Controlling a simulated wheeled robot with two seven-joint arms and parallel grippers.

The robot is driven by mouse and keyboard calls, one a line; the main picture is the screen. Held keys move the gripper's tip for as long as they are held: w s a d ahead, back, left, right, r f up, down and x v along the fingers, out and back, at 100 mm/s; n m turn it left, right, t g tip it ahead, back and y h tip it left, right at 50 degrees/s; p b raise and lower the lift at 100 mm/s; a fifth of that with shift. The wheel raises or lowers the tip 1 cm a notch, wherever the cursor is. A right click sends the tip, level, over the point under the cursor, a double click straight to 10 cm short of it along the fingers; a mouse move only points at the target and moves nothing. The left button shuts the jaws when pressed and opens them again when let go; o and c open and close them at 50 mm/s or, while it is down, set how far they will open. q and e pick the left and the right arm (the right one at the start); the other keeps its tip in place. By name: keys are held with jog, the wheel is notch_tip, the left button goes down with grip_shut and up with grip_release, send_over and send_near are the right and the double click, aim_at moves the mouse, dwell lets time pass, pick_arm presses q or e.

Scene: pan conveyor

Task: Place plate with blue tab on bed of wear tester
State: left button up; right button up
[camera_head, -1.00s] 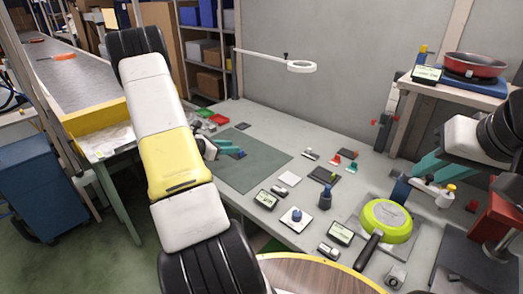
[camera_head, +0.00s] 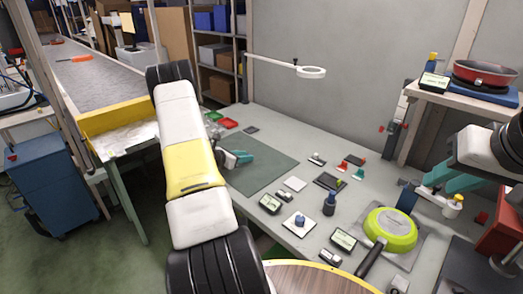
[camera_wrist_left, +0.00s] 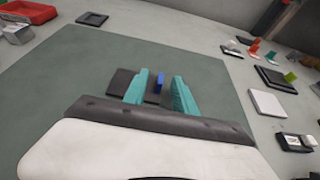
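In the left wrist view a dark plate (camera_wrist_left: 120,82) with a blue tab (camera_wrist_left: 158,86) lies on the green mat (camera_wrist_left: 70,75). My left gripper (camera_wrist_left: 160,93) is open, its teal fingers on either side of the blue tab with gaps visible; one finger partly hides the plate. In the head view my left gripper (camera_head: 237,158) is over the mat's left part, and the plate cannot be made out there. My right gripper (camera_head: 450,181) appears open and empty, near a blue post and a green pan (camera_head: 390,229). I cannot tell for certain which device is the wear tester.
Small gauges, a white square block (camera_head: 299,224) and a dark tray (camera_head: 328,181) stand on the table right of the mat. A red pan (camera_head: 485,72) sits on a raised shelf. A conveyor (camera_head: 100,82) runs at left.

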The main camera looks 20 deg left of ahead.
pick_arm(q)
jog(key=shift+c, duration=0.2)
grip_shut()
